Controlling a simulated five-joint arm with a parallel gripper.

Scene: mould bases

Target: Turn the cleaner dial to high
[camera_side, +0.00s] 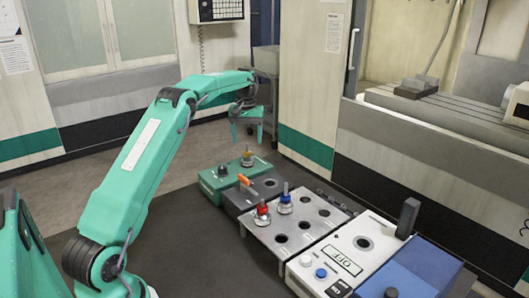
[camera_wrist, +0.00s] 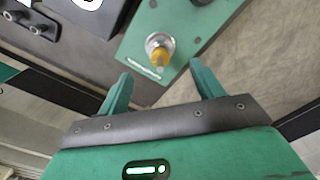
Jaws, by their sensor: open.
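A green base (camera_side: 215,180) at the far end of the row carries a yellow-topped metal knob (camera_side: 248,158). No label names the cleaner dial, so I cannot tell for certain that this knob is it. In the wrist view, the knob (camera_wrist: 160,52) stands on the green base (camera_wrist: 190,14) beside a short white mark. My gripper (camera_side: 247,137) is open and empty, pointing down above the knob. In the wrist view, the knob shows between and slightly beyond the fingertips of my gripper (camera_wrist: 161,73). The fingers appear apart from it.
Nearer bases follow: a dark one with an orange lever (camera_side: 244,180), a grey plate (camera_side: 290,262) with red (camera_side: 262,210) and blue (camera_side: 285,199) knobs, a white box (camera_side: 375,225) reading OFF, and a blue box (camera_side: 425,270). A black upright block (camera_side: 408,217) stands behind.

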